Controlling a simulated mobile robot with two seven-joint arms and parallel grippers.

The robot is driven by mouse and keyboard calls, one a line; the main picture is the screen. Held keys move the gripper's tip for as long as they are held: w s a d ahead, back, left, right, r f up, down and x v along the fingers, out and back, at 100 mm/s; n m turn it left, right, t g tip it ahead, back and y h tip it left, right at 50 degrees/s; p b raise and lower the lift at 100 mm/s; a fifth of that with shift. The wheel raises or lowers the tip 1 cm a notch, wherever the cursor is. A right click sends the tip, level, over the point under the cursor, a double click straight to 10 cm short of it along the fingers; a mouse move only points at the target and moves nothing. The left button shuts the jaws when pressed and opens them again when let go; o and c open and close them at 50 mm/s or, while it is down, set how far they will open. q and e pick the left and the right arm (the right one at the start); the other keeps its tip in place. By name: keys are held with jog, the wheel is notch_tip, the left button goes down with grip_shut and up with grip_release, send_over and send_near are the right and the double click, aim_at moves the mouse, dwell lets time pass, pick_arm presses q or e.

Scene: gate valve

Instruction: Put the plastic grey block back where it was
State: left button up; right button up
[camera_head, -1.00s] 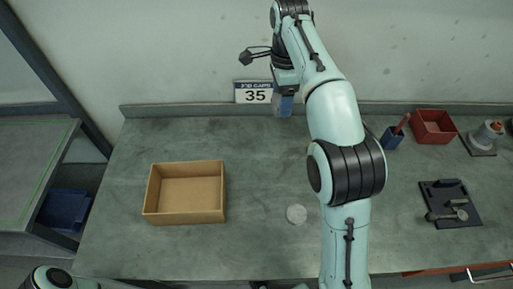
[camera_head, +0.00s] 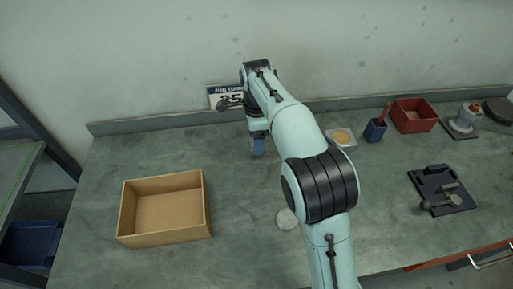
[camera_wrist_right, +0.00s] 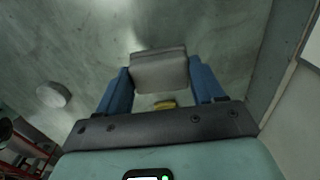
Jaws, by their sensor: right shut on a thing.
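My right gripper (camera_head: 257,146) is near the back of the bench, in front of the number card. In the right wrist view its blue fingers (camera_wrist_right: 160,82) are shut on the grey block (camera_wrist_right: 160,70), which sits crosswise between the fingertips. Bare bench shows beyond the block. I cannot tell how far above the bench the block is. In the head view the block is hidden or too small to make out. My left gripper is not in view.
An open cardboard box (camera_head: 122,222) stands at left. A pale disc (camera_head: 287,218) lies mid-bench, partly behind my arm. A white pad with a yellow disc (camera_head: 340,137), blue cup (camera_head: 375,130), red bin (camera_head: 414,116) and black fixture (camera_head: 440,190) are at right. The card (camera_head: 222,92) stands at the back.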

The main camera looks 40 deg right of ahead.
jog(key=shift+f+b, duration=0.45)
jog(key=shift+f, duration=1.65)
jog(key=shift+f, duration=0.1)
jog(key=o, duration=0.9)
jog(key=shift+o, duration=0.2)
notch_tip(320, 180, up, 12)
jog(key=p, duration=0.3)
